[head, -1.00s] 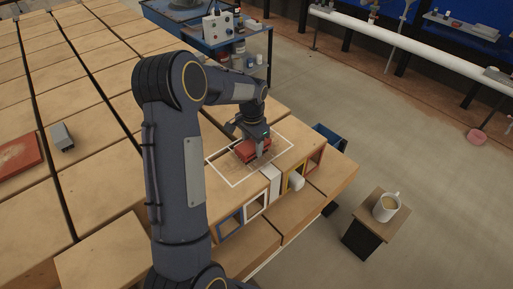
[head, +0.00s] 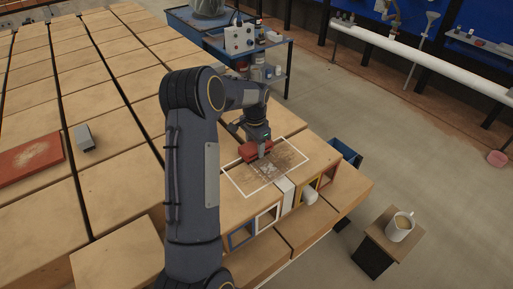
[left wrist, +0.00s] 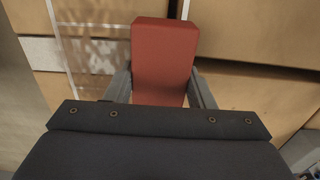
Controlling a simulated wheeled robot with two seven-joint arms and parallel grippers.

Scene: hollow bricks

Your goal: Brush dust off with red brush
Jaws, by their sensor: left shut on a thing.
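My left gripper (head: 259,150) is shut on the red brush (head: 248,152). Pale dust (head: 268,168) lies in patches inside the outline, to the right of and in front of the brush. The dust also shows in the left wrist view (left wrist: 98,55). My right gripper is not in view.
Coloured hollow frames (head: 267,217) line the block's front side. A red dusty slab (head: 28,160) and a grey block (head: 83,137) lie on the wooden tops at left. A mug (head: 400,227) stands on a small stand at right. A blue cart (head: 262,52) stands behind.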

